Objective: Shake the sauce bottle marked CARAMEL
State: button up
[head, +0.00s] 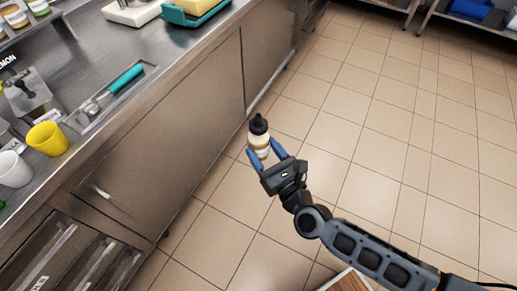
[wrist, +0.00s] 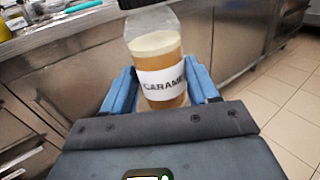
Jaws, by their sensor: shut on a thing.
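The sauce bottle (head: 261,143) is clear with a black cap, pale contents on top and amber sauce lower down. In the wrist view its white label reads CARAMEL, on the bottle (wrist: 157,68) between the blue fingers. My gripper (head: 264,156) is shut on the bottle and holds it up in the air, off the counter, over the floor in front of the cabinets. The bottle looks roughly upright, tilted slightly in the wrist view. My gripper (wrist: 163,95) hides part of its lower end.
The steel counter (head: 150,52) runs along the left. On it are a yellow cup (head: 48,139), a white cup (head: 14,168) and a teal-handled scoop (head: 118,83) in a tray. A teal tray (head: 190,19) stands at the back. The tiled floor (head: 370,110) to the right is clear.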

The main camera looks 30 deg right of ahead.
aim_at(264, 160)
notch_tip(264, 160, down, 4)
notch_tip(264, 160, up, 7)
jog(key=shift+r, duration=0.1)
notch_tip(264, 160, down, 7)
jog(key=shift+a+f, duration=0.1)
dwell(0.4)
